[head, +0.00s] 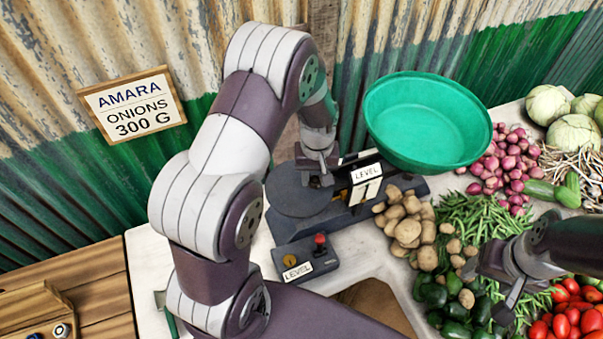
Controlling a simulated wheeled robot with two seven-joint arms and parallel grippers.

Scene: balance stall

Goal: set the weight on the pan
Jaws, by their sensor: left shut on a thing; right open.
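A balance scale (345,212) stands on the white counter. Its flat dark round pan (290,202) is on the left side, and a green bowl-shaped pan (428,118) is on the right side. My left gripper (319,172) is over the dark pan, shut on a small dark weight (321,182). The fingers hide most of the weight, and I cannot tell whether it touches the pan. My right gripper (492,285) is open and empty above the vegetables at the lower right.
A small box with a red knob (320,239) and a LEVEL label sits in front of the scale. Potatoes (407,217), beans, onions (507,165), peppers and tomatoes crowd the right. A wooden tray (68,305) is at lower left. A corrugated wall with a sign (133,104) stands behind.

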